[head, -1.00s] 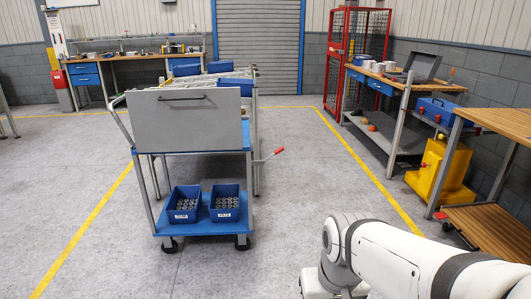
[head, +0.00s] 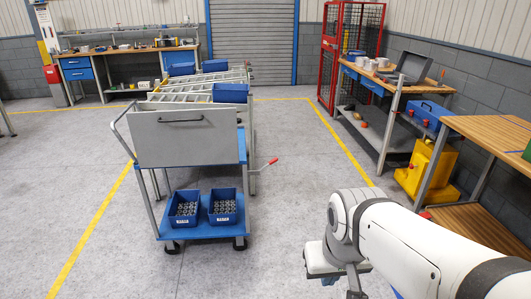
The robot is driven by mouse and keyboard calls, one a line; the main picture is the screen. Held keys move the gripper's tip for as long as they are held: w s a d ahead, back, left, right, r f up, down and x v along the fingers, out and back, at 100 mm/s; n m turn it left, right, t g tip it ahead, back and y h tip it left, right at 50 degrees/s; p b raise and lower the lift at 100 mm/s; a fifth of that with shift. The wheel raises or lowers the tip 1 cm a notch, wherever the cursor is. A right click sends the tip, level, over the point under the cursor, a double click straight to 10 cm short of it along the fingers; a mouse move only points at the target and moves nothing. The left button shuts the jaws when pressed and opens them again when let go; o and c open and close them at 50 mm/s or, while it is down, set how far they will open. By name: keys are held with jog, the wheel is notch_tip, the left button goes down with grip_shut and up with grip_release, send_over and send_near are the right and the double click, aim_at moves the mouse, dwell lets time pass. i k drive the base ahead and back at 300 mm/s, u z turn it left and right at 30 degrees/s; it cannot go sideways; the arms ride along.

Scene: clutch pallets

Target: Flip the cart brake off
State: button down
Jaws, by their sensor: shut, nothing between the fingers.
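A cart with a blue lower deck (head: 205,234) and a large grey panel (head: 188,141) stands left of centre. A thin lever with a red handle (head: 272,161) juts out to the right from the cart's right side, its tip angled slightly up. This looks like the brake; its pivot is too small to make out. My arm reaches in from the lower right. A narrow grey part at its end looks like my gripper (head: 355,283), cut by the bottom edge. It is shut and holds nothing, right of the cart and apart from the lever.
Two blue bins (head: 222,208) of metal parts sit on the lower deck. Metal racks with blue bins (head: 230,93) stand behind the cart. Workbenches (head: 480,130), a yellow container (head: 428,168) and a red cage (head: 345,55) line the right side. Floor between cart and benches is clear.

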aim_at(274, 159)
jog(key=z, duration=0.2)
jog(key=i, duration=2)
jog(key=u, duration=0.75)
jog(key=k, duration=0.75)
jog(key=u, duration=0.1)
jog(key=i, duration=0.85)
jog(key=z, duration=0.05)
